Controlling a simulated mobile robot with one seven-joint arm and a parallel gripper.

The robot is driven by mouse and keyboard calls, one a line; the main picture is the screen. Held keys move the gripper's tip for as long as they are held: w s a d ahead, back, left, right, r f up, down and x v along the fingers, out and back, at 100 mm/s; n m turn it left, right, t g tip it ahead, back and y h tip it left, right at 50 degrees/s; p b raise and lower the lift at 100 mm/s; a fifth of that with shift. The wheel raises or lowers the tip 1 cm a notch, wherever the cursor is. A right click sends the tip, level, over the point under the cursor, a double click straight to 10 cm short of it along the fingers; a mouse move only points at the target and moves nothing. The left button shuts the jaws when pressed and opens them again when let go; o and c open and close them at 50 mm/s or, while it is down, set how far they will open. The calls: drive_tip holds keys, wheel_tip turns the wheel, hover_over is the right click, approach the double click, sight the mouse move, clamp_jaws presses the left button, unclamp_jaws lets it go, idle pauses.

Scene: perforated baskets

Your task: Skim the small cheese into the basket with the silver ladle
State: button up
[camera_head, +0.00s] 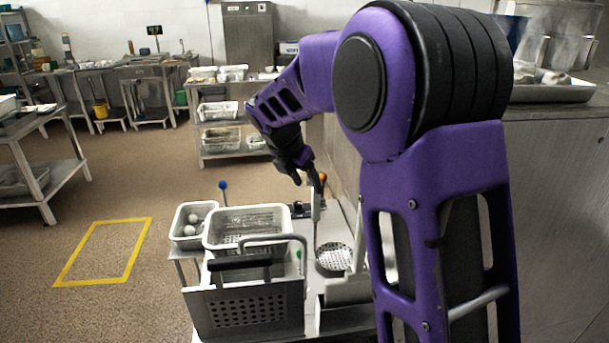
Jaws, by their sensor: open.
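The silver ladle has a round perforated bowl (334,257) resting low on the work surface, right of the baskets. A thin upright shaft rises from near it toward my gripper (308,180). My gripper points down above the ladle and is open, with its fingers close to the upper end of the shaft; I cannot tell if they touch it. White round cheeses (191,219) lie in a small white tray (178,240) at the left. A white perforated basket (207,243) stands beside that tray and looks empty. My arm hides the area on the right.
A grey perforated box with a dark handle (250,305) stands in front of the white basket. A blue-tipped post (223,187) rises behind the tray. A steel counter (560,200) is at the right. Open floor with a yellow outline (122,219) lies left.

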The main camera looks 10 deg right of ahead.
drive_tip(key=b+x, duration=0.3)
drive_tip(key=x, duration=0.6)
drive_tip(key=shift+w+d, duration=0.1)
clamp_jaws()
drive_tip(key=shift+r, duration=0.2)
idle(1.2)
drive_tip(key=shift+r+p, duration=1.05)
drive_tip(key=shift+p, duration=0.15)
